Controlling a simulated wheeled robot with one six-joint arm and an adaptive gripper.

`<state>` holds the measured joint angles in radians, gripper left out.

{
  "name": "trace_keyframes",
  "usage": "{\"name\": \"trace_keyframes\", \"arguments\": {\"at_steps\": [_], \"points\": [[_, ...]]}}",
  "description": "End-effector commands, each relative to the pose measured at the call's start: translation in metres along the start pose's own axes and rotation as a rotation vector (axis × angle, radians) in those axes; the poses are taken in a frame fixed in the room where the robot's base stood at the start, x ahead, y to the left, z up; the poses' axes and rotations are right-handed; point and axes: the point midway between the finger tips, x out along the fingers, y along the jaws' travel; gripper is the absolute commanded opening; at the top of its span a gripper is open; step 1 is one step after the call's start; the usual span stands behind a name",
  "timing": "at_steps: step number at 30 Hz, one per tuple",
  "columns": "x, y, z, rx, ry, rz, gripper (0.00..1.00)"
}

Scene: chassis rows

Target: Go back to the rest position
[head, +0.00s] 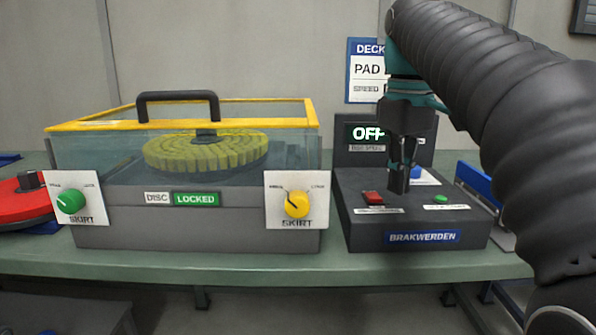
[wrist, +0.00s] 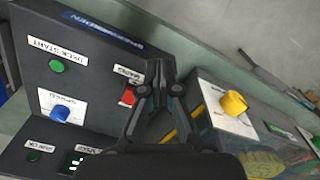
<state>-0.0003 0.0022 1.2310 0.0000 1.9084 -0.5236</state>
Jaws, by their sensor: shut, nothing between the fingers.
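My gripper (head: 402,178) is shut and empty, pointing down over the dark control box (head: 365,232) marked BRAKWERDEN. In the wrist view, my gripper (wrist: 160,75) lies close to the red switch (wrist: 129,96); I cannot tell whether it touches. The red switch (head: 373,197) is left of the fingers in the head view. The green button (head: 440,199) is to their right. The blue knob (head: 418,176) is partly hidden behind the fingers; it shows clearly in the wrist view (wrist: 61,113). The box's display (head: 367,133) reads OFF.
Left of the box stands a clear-walled case (head: 100,148) with a yellow rim and black handle (head: 178,97), a yellow-green disc (head: 205,152) inside. Its label reads LOCKED. It bears a green knob (head: 70,201) and a yellow knob (head: 297,204). A red disc (head: 22,203) lies far left.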

Motion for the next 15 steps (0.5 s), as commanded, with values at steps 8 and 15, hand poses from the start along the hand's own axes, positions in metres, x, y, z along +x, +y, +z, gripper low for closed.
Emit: {"name": "trace_keyframes", "arguments": {"at_steps": [8, 15], "points": [[0.011, -0.006, 0.008, 0.034, 0.031, 0.017, 0.0], [0.03, -0.013, 0.021, 0.089, 0.075, 0.039, 0.0]]}}
